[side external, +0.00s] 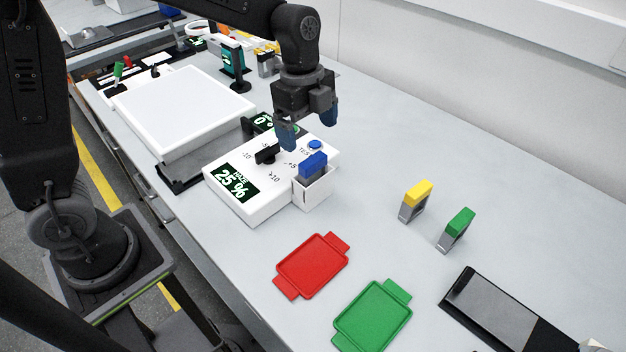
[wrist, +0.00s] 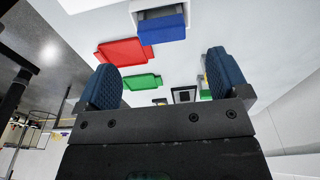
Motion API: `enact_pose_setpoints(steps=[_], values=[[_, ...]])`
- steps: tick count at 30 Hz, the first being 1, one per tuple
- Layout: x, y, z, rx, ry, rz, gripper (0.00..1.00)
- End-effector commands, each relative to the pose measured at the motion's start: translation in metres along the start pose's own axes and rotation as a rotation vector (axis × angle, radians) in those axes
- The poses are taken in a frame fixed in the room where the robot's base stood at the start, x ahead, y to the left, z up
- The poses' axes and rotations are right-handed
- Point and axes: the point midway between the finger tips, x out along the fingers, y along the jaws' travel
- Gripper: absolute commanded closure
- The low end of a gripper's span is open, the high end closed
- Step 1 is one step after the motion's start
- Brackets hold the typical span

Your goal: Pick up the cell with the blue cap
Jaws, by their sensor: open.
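The cell with the blue cap (side external: 313,164) stands upright in a white holder (side external: 315,190) at the right side of the haze meter. Its blue cap shows above the holder's rim; its body is mostly hidden inside. In the wrist view the blue cap (wrist: 162,27) is at the top, beyond the fingertips. My gripper (side external: 309,124) is open, with blue fingertips, above the meter and a little behind and above the blue cap, apart from it. The wrist view shows nothing between its two blue fingers (wrist: 165,84).
The white meter (side external: 262,208) reads 25 % and has a black knob (side external: 266,153). A yellow-capped cell (side external: 417,195) and a green-capped cell (side external: 458,227) stand to the right. A red tray (side external: 312,265), a green tray (side external: 373,316) and a light panel (side external: 183,108) lie around.

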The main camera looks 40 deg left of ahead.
Motion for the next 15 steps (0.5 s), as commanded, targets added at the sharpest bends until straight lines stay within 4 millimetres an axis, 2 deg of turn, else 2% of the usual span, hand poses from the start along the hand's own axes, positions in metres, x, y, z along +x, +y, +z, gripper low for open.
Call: enact_pose_setpoints(steps=[3, 11, 15], values=[[0.02, 0.0, 0.0, 0.0, 0.0, 0.003, 0.06], [0.039, 0.0, -0.001, 0.0, 0.0, 0.001, 0.06], [0.06, -0.001, -0.001, -0.001, 0.0, 0.005, 0.06]])
